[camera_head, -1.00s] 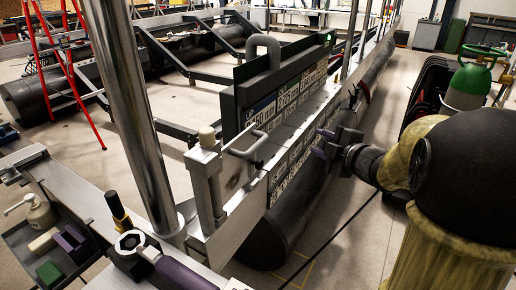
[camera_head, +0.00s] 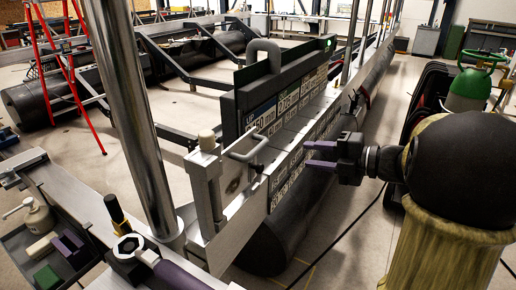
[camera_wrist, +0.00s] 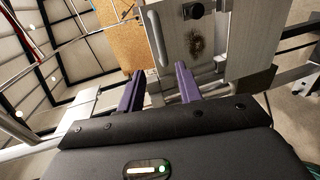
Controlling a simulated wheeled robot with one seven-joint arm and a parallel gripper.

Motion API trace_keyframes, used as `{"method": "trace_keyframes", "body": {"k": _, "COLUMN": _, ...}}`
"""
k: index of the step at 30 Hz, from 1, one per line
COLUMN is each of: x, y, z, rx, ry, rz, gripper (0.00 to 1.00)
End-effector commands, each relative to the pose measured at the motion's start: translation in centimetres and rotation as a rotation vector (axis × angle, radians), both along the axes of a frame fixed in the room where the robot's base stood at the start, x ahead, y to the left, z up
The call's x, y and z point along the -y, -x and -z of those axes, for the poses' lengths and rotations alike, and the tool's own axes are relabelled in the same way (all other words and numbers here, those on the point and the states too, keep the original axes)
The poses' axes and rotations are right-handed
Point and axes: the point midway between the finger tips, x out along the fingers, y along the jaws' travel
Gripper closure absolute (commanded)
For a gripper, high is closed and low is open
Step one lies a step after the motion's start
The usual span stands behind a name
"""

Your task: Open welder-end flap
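A pale metal panel (camera_head: 236,181) with a dark scorch-like mark stands at the near end of the pontoon rail; I take it as the welder-end flap. It looks shut. A grey bar handle (camera_head: 249,148) shows at its upper edge. The panel also shows in the wrist view (camera_wrist: 225,45), with a bar (camera_wrist: 154,36) along its left side and a dark knob above the mark. My gripper (camera_head: 309,155) is to the right of the panel, purple fingers pointing left at it. In the wrist view the fingers (camera_wrist: 160,70) are apart, empty, below the bar, not visibly touching it.
A dark sign board (camera_head: 282,95) with a thick loop handle stands behind the panel. A chrome post (camera_head: 135,120) rises at left. A black float (camera_head: 275,240) lies beneath the rail. A green-topped cylinder (camera_head: 470,85) stands at right. Floor between float and my arm is mostly clear.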

Motion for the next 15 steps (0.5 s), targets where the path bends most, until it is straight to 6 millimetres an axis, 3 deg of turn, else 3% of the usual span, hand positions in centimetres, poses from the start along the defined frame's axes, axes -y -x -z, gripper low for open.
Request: {"method": "trace_keyframes", "body": {"k": 15, "x": -7.4, "y": -4.8, "z": 1.7, "rx": -0.003, "ry": 0.001, "rz": -0.005, "gripper": 0.65}}
